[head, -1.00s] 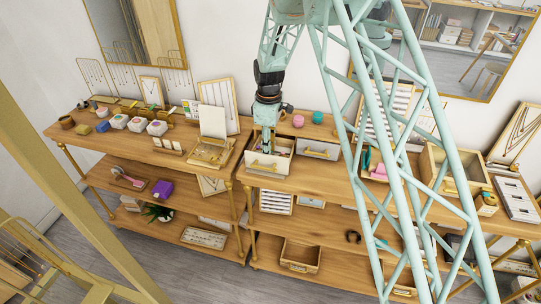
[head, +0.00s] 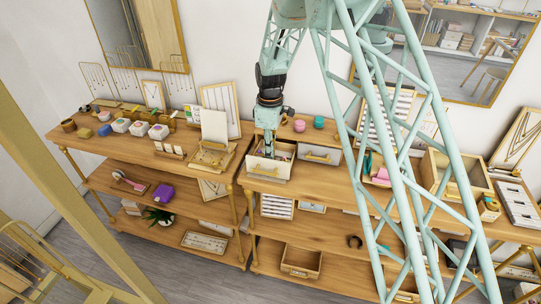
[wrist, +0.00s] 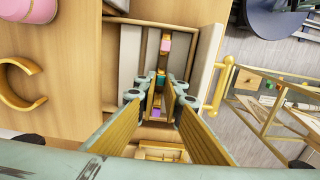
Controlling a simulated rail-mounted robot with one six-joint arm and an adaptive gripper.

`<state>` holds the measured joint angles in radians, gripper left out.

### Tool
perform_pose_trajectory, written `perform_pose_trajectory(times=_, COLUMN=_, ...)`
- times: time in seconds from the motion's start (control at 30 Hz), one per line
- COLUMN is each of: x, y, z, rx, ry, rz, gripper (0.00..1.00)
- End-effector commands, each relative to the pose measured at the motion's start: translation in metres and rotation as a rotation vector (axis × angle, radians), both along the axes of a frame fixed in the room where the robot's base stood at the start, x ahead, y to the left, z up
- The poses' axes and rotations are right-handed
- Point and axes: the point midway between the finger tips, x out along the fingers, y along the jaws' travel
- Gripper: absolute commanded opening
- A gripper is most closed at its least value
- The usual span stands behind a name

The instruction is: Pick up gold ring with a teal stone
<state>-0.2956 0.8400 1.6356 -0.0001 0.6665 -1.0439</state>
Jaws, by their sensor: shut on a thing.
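The gold ring with a teal stone (wrist: 160,77) shows in the wrist view as a small teal spot between my fingertips, inside an open wooden drawer box; its gold band is hard to make out. My gripper (wrist: 159,88) points down into this box and is shut on the ring. In the head view my gripper (head: 268,147) reaches into the small box (head: 268,169) with a pale front and gold handle on the tabletop. The ring is too small to see there.
Inside the box, a pink-stoned piece (wrist: 165,46) and a purple one (wrist: 154,112) lie close to the fingers. A second pale-fronted drawer box (head: 320,156) stands to the right. Box walls stand close on both sides.

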Motion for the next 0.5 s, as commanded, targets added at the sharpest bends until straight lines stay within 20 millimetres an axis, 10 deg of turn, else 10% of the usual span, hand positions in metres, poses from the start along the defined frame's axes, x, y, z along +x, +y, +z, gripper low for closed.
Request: perform_pose_trajectory(times=0.5, x=0.001, y=0.0, z=0.058, rx=0.001, ry=-0.003, rz=0.0, gripper=0.01)
